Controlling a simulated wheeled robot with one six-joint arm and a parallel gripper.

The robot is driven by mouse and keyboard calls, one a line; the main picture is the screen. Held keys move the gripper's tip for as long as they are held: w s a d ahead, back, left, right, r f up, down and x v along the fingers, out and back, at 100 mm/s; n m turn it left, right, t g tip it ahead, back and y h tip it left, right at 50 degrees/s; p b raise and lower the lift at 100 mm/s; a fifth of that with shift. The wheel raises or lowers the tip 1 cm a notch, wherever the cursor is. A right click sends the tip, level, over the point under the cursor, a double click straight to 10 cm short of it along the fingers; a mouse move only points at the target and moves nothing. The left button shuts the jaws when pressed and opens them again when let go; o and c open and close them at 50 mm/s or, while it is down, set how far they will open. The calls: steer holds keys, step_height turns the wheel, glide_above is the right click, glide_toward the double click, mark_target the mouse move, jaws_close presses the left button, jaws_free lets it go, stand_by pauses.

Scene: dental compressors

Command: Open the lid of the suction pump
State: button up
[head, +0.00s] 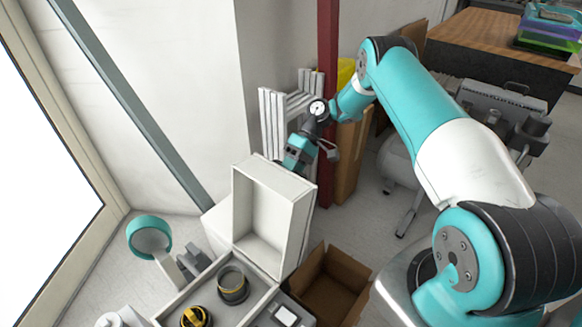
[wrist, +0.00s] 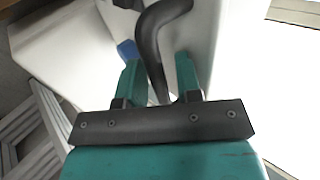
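The suction pump is a white box (head: 222,312) at the bottom of the head view. Its white lid (head: 272,205) stands raised, about upright, with its hollow inner side facing the camera. My gripper (head: 301,150) is behind the lid's upper edge. In the wrist view, a dark curved handle (wrist: 150,45) on the white lid surface (wrist: 205,30) passes between the two teal fingers of my gripper (wrist: 160,75). The fingers are apart, with a gap visible beside the handle. Exact contact is hard to tell.
Inside the box are a yellow-and-black knob (head: 195,317) and a dark round fitting (head: 232,284). An open cardboard box (head: 328,287) stands to the right. White frames (head: 274,120) and a red post (head: 327,60) are behind my gripper. A teal ring-shaped lamp (head: 148,236) is at left.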

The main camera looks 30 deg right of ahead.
steer(key=shift+o, duration=0.3)
steer(key=shift+w+d+r, duration=0.1)
steer(key=shift+d+r, duration=0.05)
steer(key=shift+r, duration=0.05)
steer(key=p+v, duration=0.4)
steer(key=v, duration=0.3)
steer(key=shift+d+r, duration=0.1)
steer(key=shift+d, duration=0.05)
